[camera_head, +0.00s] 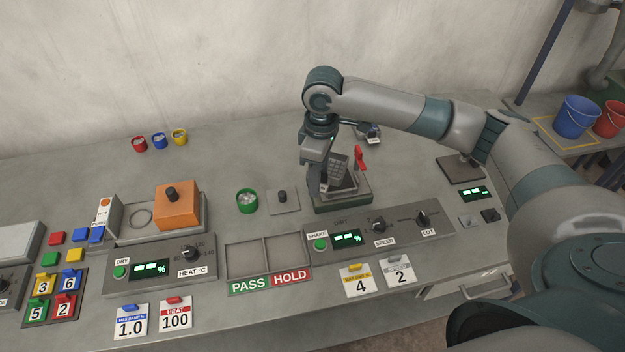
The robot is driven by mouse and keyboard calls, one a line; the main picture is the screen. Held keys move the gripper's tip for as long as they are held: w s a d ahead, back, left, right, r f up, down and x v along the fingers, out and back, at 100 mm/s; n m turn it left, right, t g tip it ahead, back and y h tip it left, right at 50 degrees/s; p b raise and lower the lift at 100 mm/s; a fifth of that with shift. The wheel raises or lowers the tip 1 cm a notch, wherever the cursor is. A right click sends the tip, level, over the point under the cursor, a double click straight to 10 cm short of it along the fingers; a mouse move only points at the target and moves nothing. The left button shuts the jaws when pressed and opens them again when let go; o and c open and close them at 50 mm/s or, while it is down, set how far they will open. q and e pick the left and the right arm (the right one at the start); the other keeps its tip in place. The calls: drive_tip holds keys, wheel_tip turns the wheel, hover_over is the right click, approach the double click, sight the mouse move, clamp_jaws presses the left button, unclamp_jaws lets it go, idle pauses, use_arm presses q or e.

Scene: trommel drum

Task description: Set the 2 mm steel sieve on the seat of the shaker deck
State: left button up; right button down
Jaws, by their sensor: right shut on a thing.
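My right gripper (322,180) points down over the shaker deck (345,202), a dark green base with a grey top behind the SHAKE panel. It is shut on the steel sieve (340,168), a small grey square piece with dark mesh, partly hidden by the fingers. The sieve is over the deck's seat; I cannot tell whether it touches the seat or hovers just above it. A red lever (360,157) stands up at the deck's back right. My left gripper is out of view.
The control panel (390,229) lies in front of the deck. A green cup (247,201) and a small plate with a dark knob (283,199) stand left of it. The PASS/HOLD tray (232,264) looks empty. An orange box (177,208) sits further left.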

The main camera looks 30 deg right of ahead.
sight(329, 173)
drive_tip(key=d+n, duration=0.1)
drive_tip(key=w+d+f+n, duration=0.1)
drive_tip(key=w+d+f+p, duration=0.1)
drive_tip(key=d, duration=0.1)
drive_tip(key=shift+f+n, duration=0.25)
drive_tip(key=shift+n, duration=0.15)
drive_tip(key=w+d+f+n, duration=0.1)
drive_tip(key=d+f+n, duration=0.2)
drive_tip(key=d+f, duration=0.2)
drive_tip(key=shift+d+f+n+p, duration=0.2)
drive_tip(key=shift+f+n+p, duration=0.1)
drive_tip(key=shift+f, duration=0.1)
drive_tip(key=shift+f+b, duration=0.85)
drive_tip(key=shift+b, duration=0.35)
drive_tip(key=shift+p, duration=0.45)
drive_tip(key=shift+f+p, duration=0.6)
drive_tip(key=shift+p, duration=0.05)
idle(1.2)
idle(0.4)
drive_tip(key=c, duration=1)
unclamp_jaws()
